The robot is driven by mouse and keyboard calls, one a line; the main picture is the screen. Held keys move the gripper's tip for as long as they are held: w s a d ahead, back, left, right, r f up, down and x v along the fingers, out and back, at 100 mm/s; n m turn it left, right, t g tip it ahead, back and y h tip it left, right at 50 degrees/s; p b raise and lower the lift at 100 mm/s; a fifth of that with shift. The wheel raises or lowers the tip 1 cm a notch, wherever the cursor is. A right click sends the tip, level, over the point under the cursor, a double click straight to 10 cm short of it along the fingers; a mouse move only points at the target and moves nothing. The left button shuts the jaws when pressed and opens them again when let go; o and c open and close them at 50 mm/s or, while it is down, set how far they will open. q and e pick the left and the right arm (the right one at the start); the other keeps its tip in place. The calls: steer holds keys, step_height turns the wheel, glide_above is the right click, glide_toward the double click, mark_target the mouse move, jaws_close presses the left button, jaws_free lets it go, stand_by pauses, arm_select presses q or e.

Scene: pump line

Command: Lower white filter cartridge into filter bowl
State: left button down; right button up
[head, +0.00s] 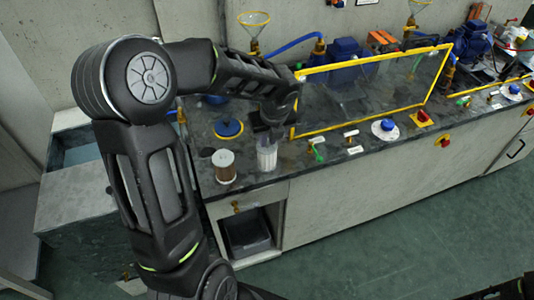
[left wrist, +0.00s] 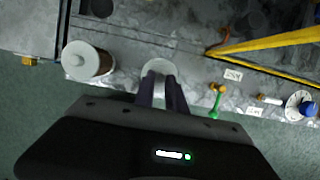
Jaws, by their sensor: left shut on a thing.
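The white filter cartridge (head: 267,158) stands upright at the front edge of the grey counter, below my left gripper (head: 268,133). In the left wrist view, the fingers of my left gripper (left wrist: 161,95) are close together at the pale round top of the cartridge (left wrist: 158,67). My left gripper is shut on the cartridge. A clear wall seems to surround the cartridge, possibly the filter bowl; I cannot tell how deep the cartridge sits in it. My right gripper is not in view.
A brown cylinder with a pale top (head: 224,166) stands just left of the cartridge. A blue disc on a yellow ring (head: 228,128) lies behind. A yellow-framed clear panel (head: 370,88) rises to the right. A green-handled valve (head: 316,152) is near the front edge.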

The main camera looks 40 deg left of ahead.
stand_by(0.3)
arm_select(q)
step_height(320, 180, up, 14)
steer(key=p, duration=0.7)
steer(key=shift+p, duration=0.3)
stand_by(0.5)
